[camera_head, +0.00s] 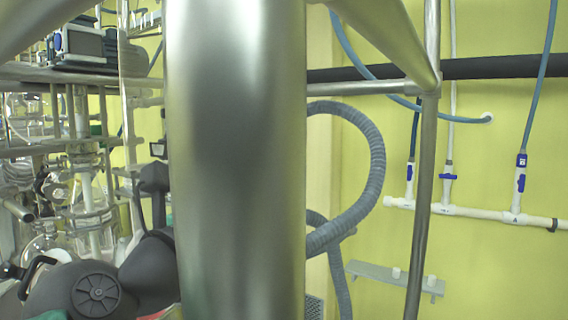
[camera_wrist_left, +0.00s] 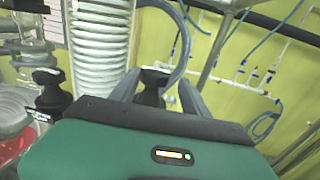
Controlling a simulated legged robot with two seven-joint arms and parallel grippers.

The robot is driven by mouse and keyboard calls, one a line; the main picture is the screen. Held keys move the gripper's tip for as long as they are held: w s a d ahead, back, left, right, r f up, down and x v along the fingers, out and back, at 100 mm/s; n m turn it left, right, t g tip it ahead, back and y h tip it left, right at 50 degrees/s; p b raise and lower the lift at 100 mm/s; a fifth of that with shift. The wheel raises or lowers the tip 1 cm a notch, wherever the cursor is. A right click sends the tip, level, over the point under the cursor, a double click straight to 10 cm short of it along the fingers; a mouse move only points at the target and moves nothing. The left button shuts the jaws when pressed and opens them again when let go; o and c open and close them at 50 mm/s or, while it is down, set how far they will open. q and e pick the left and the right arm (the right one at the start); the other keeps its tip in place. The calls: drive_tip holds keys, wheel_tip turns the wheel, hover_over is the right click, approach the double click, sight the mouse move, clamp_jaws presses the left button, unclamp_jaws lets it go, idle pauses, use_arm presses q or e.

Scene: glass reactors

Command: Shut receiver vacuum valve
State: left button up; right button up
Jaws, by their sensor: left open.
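My left gripper (camera_wrist_left: 160,80) shows in the left wrist view, its green body across the bottom and its two grey fingers apart. A black knob (camera_wrist_left: 152,88) shows between the fingers. I cannot tell whether they touch it, and its lower part is hidden behind the gripper body. A second black knob (camera_wrist_left: 48,88) with a small label stands to the left, outside the fingers. The frames do not show which knob is the receiver vacuum valve. In the head view my dark left arm is at the lower left, and I cannot make out its fingertips. My right gripper is not in view.
A thick metal post (camera_head: 235,160) blocks the middle of the head view. Glassware (camera_head: 90,190) stands in a metal frame at the left. A grey corrugated hose (camera_head: 373,160) loops right of the post. Blue-handled valves (camera_head: 520,178) sit on a white wall pipe.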

use_arm(q)
drive_tip(key=w+r+p, duration=0.1)
drive_tip(key=p, duration=0.2)
drive_tip(key=shift+w, duration=0.25)
drive_tip(key=w, duration=0.2)
drive_tip(key=shift+w+d+f, duration=0.35)
drive_tip(key=shift+d, duration=0.05)
drive_tip(key=w+d, duration=0.2)
drive_tip(key=w, duration=0.1)
drive_tip(key=shift+d+f, duration=0.2)
drive_tip(key=shift+d, duration=0.15)
drive_tip(key=shift+s+a+r, duration=0.1)
drive_tip(key=shift+s, duration=0.05)
drive_tip(key=shift+c, duration=0.5)
drive_tip(key=shift+s+a, duration=0.1)
drive_tip(key=shift+a, duration=0.15)
drive_tip(key=shift+c, duration=1.1)
drive_tip(key=shift+a, duration=0.25)
drive_tip(key=c, duration=0.5)
drive_tip(key=shift+d, duration=0.2)
drive_tip(key=shift+c, duration=1.2)
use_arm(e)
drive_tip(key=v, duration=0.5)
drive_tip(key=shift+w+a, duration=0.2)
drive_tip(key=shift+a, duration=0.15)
